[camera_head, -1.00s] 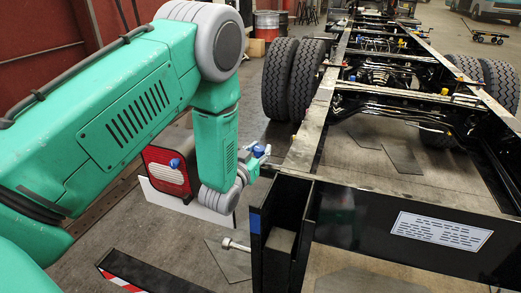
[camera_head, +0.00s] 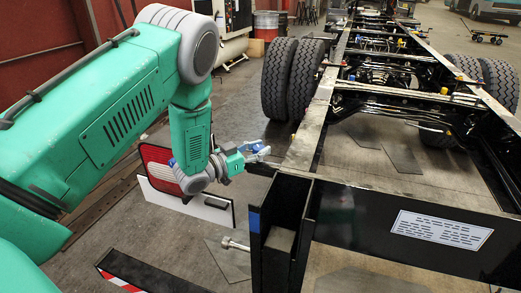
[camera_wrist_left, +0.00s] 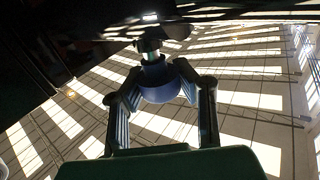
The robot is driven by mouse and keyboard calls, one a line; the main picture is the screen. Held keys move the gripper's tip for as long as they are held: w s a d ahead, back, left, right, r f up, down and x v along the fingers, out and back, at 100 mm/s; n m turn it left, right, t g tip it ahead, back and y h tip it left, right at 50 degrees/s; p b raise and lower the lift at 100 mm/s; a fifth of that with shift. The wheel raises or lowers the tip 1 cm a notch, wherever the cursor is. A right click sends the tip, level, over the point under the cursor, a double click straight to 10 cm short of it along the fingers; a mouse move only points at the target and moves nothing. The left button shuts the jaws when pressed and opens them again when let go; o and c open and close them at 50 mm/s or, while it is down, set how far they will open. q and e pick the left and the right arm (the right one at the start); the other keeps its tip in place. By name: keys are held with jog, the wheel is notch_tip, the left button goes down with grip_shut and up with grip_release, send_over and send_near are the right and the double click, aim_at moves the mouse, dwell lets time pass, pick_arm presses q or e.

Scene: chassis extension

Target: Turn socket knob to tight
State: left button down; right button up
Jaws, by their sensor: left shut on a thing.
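My left gripper (camera_head: 259,151) is at the left side of the black chassis frame (camera_head: 278,232), near its rail. In the left wrist view its two fingers stand on either side of a round blue knob (camera_wrist_left: 160,90), and the gripper (camera_wrist_left: 160,82) is shut on it. The knob sits under a dark collar with a metal part above it. The knob's turn position and any tight mark cannot be read. In the head view the fingers largely hide the knob. My right gripper is not in view.
A red and white panel (camera_head: 158,168) stands left of my left wrist. A metal pin (camera_head: 235,244) sticks out from the frame's near left side. A dark beam with a red and white striped end (camera_head: 118,281) lies at the bottom. Wheels (camera_head: 293,78) stand behind.

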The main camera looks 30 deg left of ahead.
pick_arm(q)
jog(key=shift+m+g+h, duration=0.9)
jog(key=shift+m+h, duration=0.3)
jog(key=shift+h, duration=0.5)
jog(key=shift+m+h, duration=0.3)
jog(key=shift+h, duration=0.1)
jog(key=c, duration=1.1)
grip_release()
jog(key=shift+c, duration=0.2)
jog(key=shift+a, duration=0.1)
jog(key=shift+s+a, duration=0.25)
jog(key=v, duration=1.1)
jog(key=shift+a, duration=0.2)
jog(key=shift+s+r, duration=0.1)
